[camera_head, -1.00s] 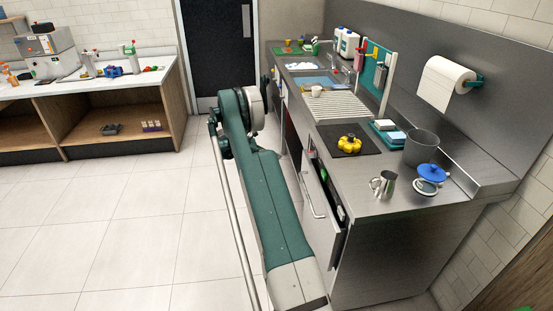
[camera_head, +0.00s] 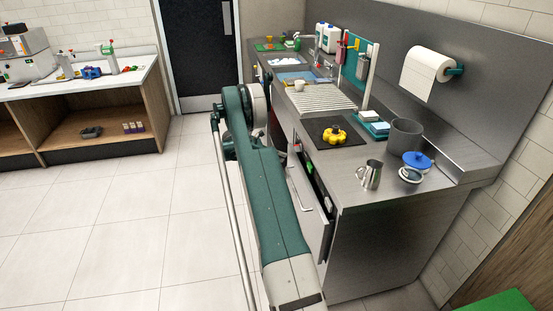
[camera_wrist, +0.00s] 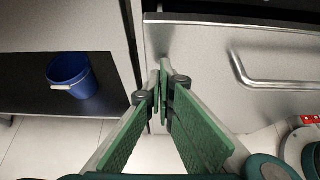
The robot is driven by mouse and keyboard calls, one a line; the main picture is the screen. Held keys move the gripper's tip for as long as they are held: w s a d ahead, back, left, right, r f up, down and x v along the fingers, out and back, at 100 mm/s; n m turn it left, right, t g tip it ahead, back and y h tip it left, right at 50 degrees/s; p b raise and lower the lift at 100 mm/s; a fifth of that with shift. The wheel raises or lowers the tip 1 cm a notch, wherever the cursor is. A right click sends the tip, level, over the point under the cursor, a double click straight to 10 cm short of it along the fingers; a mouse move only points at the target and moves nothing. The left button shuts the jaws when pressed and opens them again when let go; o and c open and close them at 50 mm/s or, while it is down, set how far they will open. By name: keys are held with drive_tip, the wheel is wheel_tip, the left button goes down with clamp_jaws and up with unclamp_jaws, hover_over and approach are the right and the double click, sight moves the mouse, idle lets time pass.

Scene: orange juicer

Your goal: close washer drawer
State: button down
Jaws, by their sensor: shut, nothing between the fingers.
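The drawer (camera_head: 309,213) under the steel counter stands out from the cabinet in the head view. Its steel front has a bar handle, and a dark inside with green and white bits shows behind its top edge. In the wrist view the drawer front (camera_wrist: 215,60) fills the right, with its handle (camera_wrist: 262,80) to the right of my fingertips. My gripper (camera_wrist: 160,66) is shut and empty, its green fingers pointing at the left end of the drawer front. I cannot tell whether the tips touch it. In the head view my arm hides the gripper.
A blue bucket (camera_wrist: 71,75) sits on a dark shelf in the open bay left of the drawer in the wrist view. On the counter above are a metal jug (camera_head: 369,174), a yellow item (camera_head: 334,135) and a grey bin (camera_head: 406,138). The tiled floor at left is clear.

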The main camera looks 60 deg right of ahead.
drive_tip(key=shift+s+d, duration=0.1)
drive_tip(key=shift+s, duration=0.05)
drive_tip(key=shift+s+d, duration=1.65)
drive_tip(key=shift+d, duration=0.05)
drive_tip(key=shift+s, duration=0.1)
drive_tip(key=p, duration=0.2)
approach(290, 155)
drive_tip(key=w+f, duration=0.3)
drive_tip(key=w, duration=0.1)
drive_tip(key=shift+w+a+r, duration=0.15)
drive_tip(key=shift+w+r, duration=0.1)
drive_tip(key=shift+w, duration=0.3)
